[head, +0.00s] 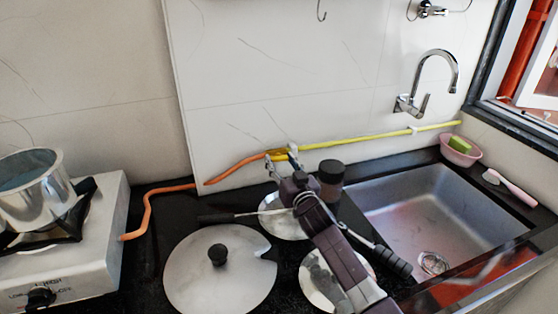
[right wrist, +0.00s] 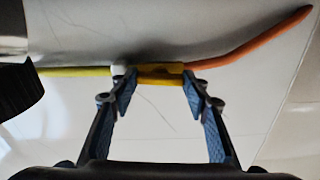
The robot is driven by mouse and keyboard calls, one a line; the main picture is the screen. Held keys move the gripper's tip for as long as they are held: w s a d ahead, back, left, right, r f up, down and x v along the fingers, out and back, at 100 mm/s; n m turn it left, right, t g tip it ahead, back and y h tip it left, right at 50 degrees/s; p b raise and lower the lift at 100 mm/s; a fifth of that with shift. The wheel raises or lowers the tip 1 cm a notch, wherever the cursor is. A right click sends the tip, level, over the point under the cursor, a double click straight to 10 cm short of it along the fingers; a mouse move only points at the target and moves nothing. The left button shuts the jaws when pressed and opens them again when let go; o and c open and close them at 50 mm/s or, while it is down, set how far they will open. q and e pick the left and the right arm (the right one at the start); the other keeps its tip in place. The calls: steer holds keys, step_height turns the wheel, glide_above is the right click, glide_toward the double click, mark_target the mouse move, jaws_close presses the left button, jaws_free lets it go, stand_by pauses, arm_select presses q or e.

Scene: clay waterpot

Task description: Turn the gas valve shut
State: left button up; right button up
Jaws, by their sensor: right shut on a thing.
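The gas valve (head: 275,154) is a small yellow piece on the wall, where the yellow pipe (head: 370,138) meets the orange hose (head: 232,169). In the right wrist view the yellow valve (right wrist: 160,75) lies in line with the pipe, between my fingertips. My right gripper (head: 281,159) reaches up to the wall and is shut on the valve, one finger near each end of it. In the right wrist view the right gripper (right wrist: 157,82) has its fingers well apart around it. Part of the valve is hidden by the fingers in the head view. My left gripper is not in view.
A stove (head: 75,250) with a metal pot (head: 35,190) stands at left. Pan lids (head: 190,275) and a dark-capped jar (head: 331,180) crowd the counter below my arm. A sink (head: 410,215) and faucet (head: 435,75) are at right, with a pink bowl (head: 460,153) behind.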

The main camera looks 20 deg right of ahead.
steer(key=m+p, duration=0.1)
steer(key=m, duration=0.3)
steer(key=shift+a+r, duration=0.1)
steer(key=m+p, duration=0.1)
steer(key=m, duration=0.3)
steer(key=shift+m+p, duration=0.4)
steer(key=m, duration=0.3)
steer(key=shift+m, duration=0.3)
steer(key=shift+m+p, duration=0.3)
steer(key=shift+m, duration=1.9)
steer(key=shift+a, duration=0.1)
